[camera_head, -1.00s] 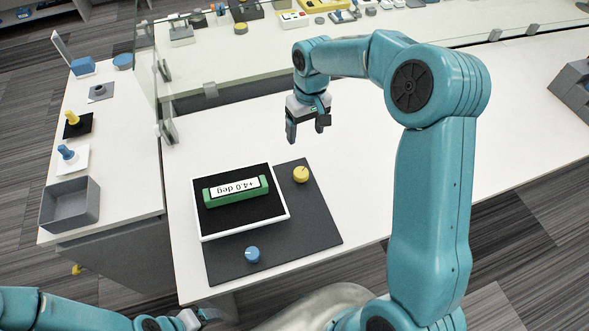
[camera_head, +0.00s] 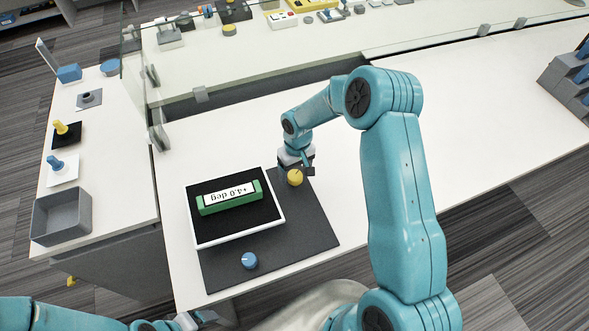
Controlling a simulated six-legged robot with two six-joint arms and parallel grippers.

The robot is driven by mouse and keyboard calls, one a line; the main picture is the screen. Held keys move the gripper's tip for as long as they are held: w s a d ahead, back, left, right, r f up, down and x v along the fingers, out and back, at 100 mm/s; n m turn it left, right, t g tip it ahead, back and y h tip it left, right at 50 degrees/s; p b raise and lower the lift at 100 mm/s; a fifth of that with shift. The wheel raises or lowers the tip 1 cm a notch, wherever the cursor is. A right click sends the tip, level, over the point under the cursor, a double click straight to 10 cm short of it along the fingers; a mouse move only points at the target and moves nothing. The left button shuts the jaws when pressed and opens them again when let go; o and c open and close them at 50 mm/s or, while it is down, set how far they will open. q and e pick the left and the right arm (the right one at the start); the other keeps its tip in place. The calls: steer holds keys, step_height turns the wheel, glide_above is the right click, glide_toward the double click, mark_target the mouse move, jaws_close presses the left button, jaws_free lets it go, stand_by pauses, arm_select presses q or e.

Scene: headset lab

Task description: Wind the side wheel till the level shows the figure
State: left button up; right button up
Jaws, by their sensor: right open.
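A green level (camera_head: 230,198) lies on the black top of a white-rimmed tilting plate (camera_head: 238,239). Its display reads +4.0 deg, upside down in the picture. A yellow wheel (camera_head: 295,177) stands to the right of the plate and a blue wheel (camera_head: 249,261) in front of it, both on a dark grey mat (camera_head: 222,277). My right gripper (camera_head: 300,167) is open, right behind and over the yellow wheel. I cannot tell if its fingers touch the wheel. My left gripper (camera_head: 197,319) is low at the bottom edge, partly seen, with its jaws unclear.
A side table on the left holds a grey open bin (camera_head: 62,217), a blue peg (camera_head: 57,167) and a yellow peg (camera_head: 62,128). The white table (camera_head: 440,145) right of my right arm is clear.

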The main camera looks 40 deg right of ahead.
steer(key=shift+w+f, duration=0.1)
steer(key=shift+f, duration=0.3)
steer(key=shift+s+a+r, duration=0.1)
steer(key=shift+s, duration=0.15)
steer(key=shift+w+f, duration=0.2)
steer(key=c, duration=1)
steer(key=shift+c, duration=0.2)
